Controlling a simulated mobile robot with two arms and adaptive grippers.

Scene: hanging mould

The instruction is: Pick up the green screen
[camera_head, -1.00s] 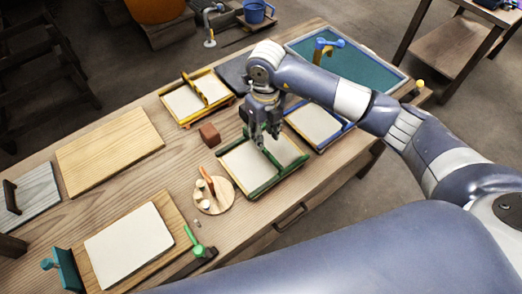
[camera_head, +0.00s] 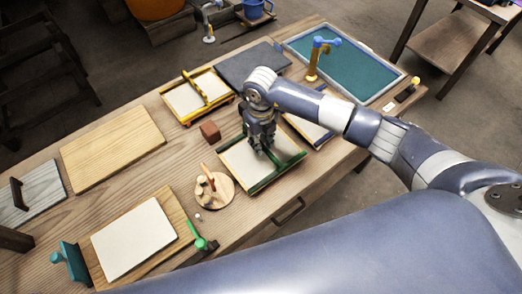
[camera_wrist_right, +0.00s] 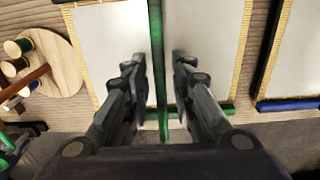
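The green screen (camera_head: 236,162) lies flat at the middle of the table. It has a pale panel, green edges and a raised green bar across its middle. The right wrist view shows the green bar (camera_wrist_right: 156,50) running between pale panel halves. My right gripper (camera_head: 262,146) is low over the screen and hides part of the bar. In the right wrist view the two fingers of my right gripper (camera_wrist_right: 160,68) stand apart, one on each side of the bar, with gaps visible. My left gripper is not in view.
A yellow-framed screen (camera_head: 183,99) and a brown block (camera_head: 210,131) are behind and left. A blue-edged screen (camera_head: 302,128) lies close on the right, partly under my arm. A round wooden board (camera_head: 222,191) with spools is in front left.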

